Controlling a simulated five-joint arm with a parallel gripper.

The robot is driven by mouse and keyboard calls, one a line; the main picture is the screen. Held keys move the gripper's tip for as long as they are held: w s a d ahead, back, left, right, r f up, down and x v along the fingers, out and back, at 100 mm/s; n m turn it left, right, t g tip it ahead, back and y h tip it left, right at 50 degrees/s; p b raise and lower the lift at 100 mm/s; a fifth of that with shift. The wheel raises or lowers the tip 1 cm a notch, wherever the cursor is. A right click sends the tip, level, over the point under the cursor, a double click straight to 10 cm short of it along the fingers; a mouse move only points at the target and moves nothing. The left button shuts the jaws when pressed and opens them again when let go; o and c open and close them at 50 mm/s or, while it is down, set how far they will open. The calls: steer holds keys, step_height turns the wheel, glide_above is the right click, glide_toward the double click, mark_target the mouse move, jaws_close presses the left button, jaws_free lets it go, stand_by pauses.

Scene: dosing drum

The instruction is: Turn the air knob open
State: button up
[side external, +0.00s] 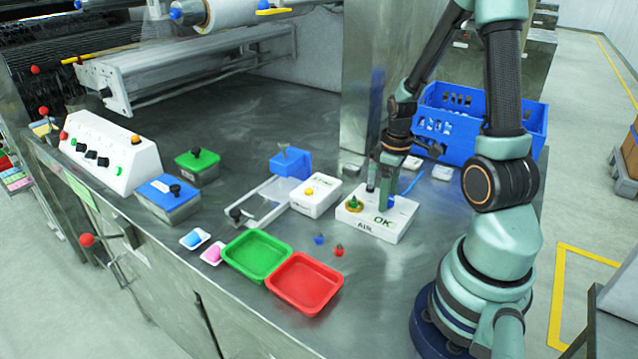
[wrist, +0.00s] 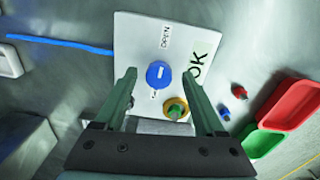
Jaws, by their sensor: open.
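The white air box (side external: 377,230) stands on the metal table and carries the words AIR and OK. In the wrist view, its panel (wrist: 133,38) shows a round blue knob (wrist: 159,75) with a pale bar mark, and an OPEN label above it. A small label below the knob is too small to read. My gripper (side external: 379,187) is over the box, pointing down. In the wrist view my gripper (wrist: 160,78) is open, with one finger on each side of the blue knob. I cannot tell whether they touch it. The knob is mostly hidden in the side view.
A brass-and-green fitting (wrist: 177,108) sits on the box close to my right finger. A blue hose (wrist: 60,43) runs from the box. Small blue and red parts (side external: 338,250), a red tray (side external: 304,284) and a green tray (side external: 257,255) lie in front. A blue crate (side external: 530,125) stands behind.

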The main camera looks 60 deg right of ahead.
step_height(320, 180, up, 12)
steer(key=shift+a, duration=0.15)
stand_by(0.3)
steer(key=shift+s, duration=0.1)
